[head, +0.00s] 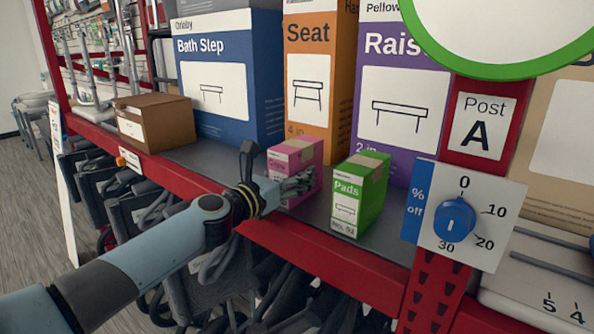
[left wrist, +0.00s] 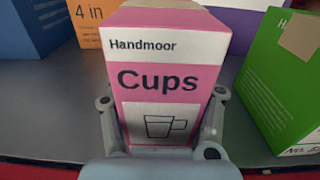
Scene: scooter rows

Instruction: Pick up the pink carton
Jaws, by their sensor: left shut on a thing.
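The pink carton (head: 294,163) stands upright on the grey shelf, left of a green carton in the head view. In the left wrist view the pink carton (left wrist: 168,80) fills the middle, with "Handmoor" and "Cups" on its front and a cup drawing. My left gripper (head: 297,183) is at the carton's front, with a finger on each side of it. The fingers also show in the left wrist view (left wrist: 162,125), shut on the pink carton. The carton's base is hidden by the gripper. My right gripper is not in view.
The green "Pads" carton (head: 361,192) stands close on the right. Behind are the blue "Bath Step" box (head: 228,80), orange "Seat" box (head: 308,75) and purple "Raise" box (head: 402,110). A brown box (head: 153,122) stands left. A red post (head: 478,125) with a dial rises right.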

